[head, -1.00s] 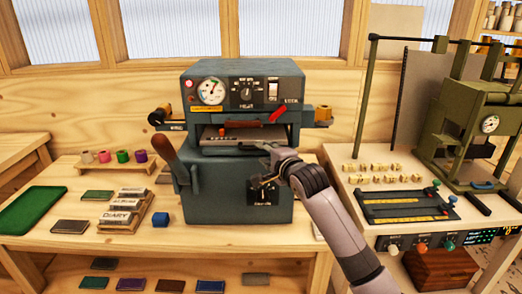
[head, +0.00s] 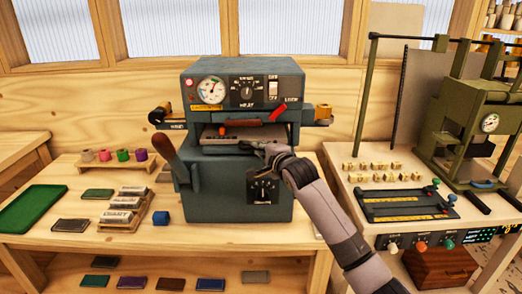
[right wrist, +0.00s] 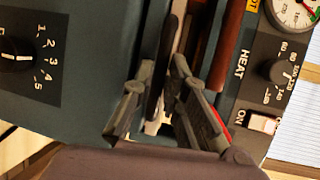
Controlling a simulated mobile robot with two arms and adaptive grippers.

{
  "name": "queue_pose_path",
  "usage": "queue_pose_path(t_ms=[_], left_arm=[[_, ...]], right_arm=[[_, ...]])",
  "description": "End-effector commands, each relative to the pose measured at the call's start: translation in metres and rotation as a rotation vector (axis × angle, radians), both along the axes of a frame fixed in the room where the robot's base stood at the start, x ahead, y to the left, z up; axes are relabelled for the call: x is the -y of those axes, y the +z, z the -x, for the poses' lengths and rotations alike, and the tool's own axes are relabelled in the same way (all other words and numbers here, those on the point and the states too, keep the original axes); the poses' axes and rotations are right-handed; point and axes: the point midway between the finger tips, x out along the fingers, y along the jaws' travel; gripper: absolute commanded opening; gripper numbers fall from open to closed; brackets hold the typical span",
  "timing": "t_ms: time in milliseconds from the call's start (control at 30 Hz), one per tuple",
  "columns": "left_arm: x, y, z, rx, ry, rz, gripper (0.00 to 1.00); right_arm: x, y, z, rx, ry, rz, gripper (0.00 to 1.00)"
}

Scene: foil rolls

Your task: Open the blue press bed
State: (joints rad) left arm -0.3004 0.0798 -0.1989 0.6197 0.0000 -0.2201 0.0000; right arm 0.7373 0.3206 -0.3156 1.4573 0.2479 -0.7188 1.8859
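The blue press (head: 235,185) stands on the wooden bench in the middle of the head view. Its bed (head: 222,133) shows as a flat grey plate in the front opening, with a red-brown bar above it. A red lock lever (head: 278,115) is at the right of the opening. My right gripper (head: 268,147) is at the bed's front right edge. In the right wrist view its fingers (right wrist: 171,70) stand apart, with a dark narrow edge between them; contact is unclear. My left gripper is out of view.
A dark side lever (head: 167,152) sticks out at the press's left. A green press (head: 465,135) stands at the right.

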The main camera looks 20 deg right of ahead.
Motion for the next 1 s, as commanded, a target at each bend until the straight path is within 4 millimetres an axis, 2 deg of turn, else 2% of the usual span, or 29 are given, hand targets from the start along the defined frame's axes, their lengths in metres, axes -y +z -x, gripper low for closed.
queue_pose_path(t_ms=[167,833,1000], left_arm=[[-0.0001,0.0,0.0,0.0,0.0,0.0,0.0],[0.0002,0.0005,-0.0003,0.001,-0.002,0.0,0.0],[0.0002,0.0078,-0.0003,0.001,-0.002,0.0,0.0]], right_arm=[[-0.0001,-0.0003,0.0002,0.0,0.0,0.0,0.0],[-0.0003,-0.0007,0.0007,-0.002,0.0,0.0,0.0],[-0.0035,0.0001,0.0099,-0.004,0.001,-0.001,0.0]])
